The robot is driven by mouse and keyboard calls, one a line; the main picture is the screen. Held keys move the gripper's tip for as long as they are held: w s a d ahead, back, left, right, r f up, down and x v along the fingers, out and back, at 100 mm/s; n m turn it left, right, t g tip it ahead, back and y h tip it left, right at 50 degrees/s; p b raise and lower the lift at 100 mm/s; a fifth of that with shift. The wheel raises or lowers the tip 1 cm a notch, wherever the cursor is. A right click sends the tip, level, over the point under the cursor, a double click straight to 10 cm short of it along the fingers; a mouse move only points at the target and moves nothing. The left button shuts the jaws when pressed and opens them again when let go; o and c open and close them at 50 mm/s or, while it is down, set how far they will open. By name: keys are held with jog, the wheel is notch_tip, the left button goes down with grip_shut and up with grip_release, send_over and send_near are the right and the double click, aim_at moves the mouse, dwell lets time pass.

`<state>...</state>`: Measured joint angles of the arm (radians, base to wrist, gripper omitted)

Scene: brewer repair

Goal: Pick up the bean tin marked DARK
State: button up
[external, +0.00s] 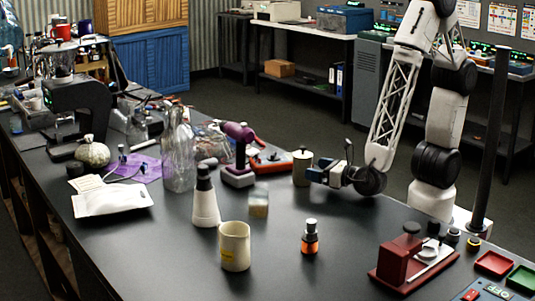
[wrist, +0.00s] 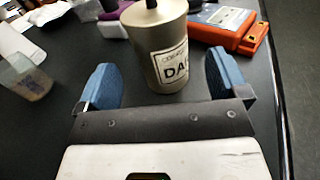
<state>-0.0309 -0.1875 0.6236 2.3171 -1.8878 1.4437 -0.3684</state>
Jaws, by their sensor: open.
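The bean tin is a cream cylinder with a dark knob on its lid; it stands upright on the black bench (external: 302,168). In the wrist view the tin (wrist: 150,38) has a label with "DA" readable, the rest turned out of sight. My gripper (external: 318,172) is low over the bench, just right of the tin in the external view. In the wrist view my gripper (wrist: 160,68) is open, its blue-padded fingers on either side of the tin, with gaps to both. How deep the tin sits between them is hard to tell.
An orange-red device (wrist: 222,25) lies close behind the tin, near the right finger. A cream cup (external: 235,246) and an orange-labelled bottle (external: 310,237) stand nearer the camera.

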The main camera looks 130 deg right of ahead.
aim_at(304, 154)
jog(key=shift+d, duration=0.15)
jog(key=shift+x, duration=2.45)
jog(key=shift+c, duration=0.4)
jog(key=c, duration=1)
jog(key=shift+r, duration=0.2)
jog(key=shift+c, duration=0.2)
jog(key=shift+r, duration=0.75)
notch_tip(304, 154, up, 2)
jog(key=shift+w, duration=0.1)
jog(key=s+a, duration=0.3)
jog(key=s, duration=0.4)
jog(key=s+a+r, duration=0.1)
jog(key=s+a, duration=0.2)
jog(key=s, duration=0.5)
jog(key=shift+r, duration=0.1)
